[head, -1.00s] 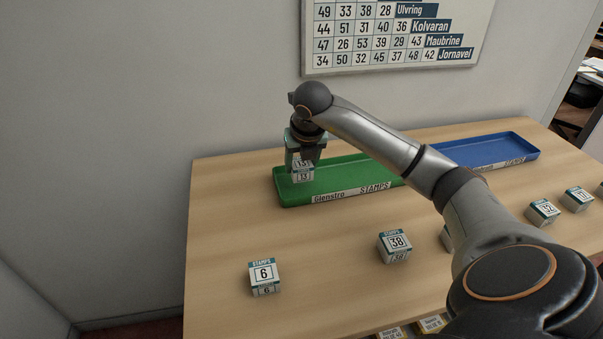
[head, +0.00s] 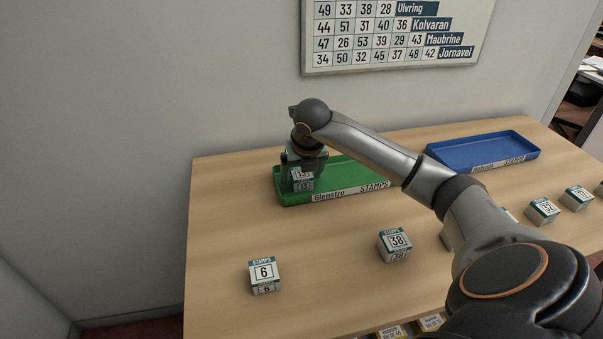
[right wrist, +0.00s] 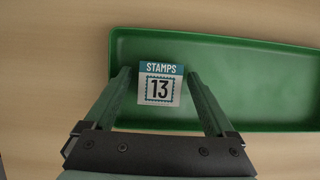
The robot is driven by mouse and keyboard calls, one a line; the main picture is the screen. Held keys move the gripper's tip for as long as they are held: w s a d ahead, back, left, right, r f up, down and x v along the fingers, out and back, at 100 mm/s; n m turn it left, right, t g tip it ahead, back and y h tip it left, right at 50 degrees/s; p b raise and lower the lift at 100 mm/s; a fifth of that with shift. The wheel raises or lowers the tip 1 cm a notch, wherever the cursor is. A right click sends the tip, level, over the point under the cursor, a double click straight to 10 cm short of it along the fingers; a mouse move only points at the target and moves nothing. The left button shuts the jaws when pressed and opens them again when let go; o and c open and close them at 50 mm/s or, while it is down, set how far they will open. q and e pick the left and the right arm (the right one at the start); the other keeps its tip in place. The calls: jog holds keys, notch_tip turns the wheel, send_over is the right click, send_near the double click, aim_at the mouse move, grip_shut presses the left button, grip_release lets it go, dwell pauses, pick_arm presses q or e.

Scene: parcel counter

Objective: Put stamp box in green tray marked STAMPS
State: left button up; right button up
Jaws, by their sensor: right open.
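The stamp box marked 13 (head: 303,183) is at the left end of the green tray (head: 350,176), whose front label reads Glenstro STAMPS. In the right wrist view the box (right wrist: 160,84) stands inside the tray (right wrist: 240,70), near its left end wall. My right gripper (head: 303,170) is low over this end of the tray. In the right wrist view its fingers (right wrist: 160,88) are open, one on each side of the box, with a gap visible at least on the right. My left gripper is not in view.
A blue tray (head: 484,152) lies at the back right. Stamp boxes marked 6 (head: 264,275) and 38 (head: 395,245) stand at the front. More boxes, such as one marked 32 (head: 542,211), stand at right. A number board (head: 395,35) hangs on the wall.

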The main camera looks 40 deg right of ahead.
jog(key=shift+r, duration=0.35)
jog(key=v, duration=1.1)
jog(key=shift+s+r, duration=0.25)
jog(key=shift+r, duration=0.05)
jog(key=shift+p, duration=0.35)
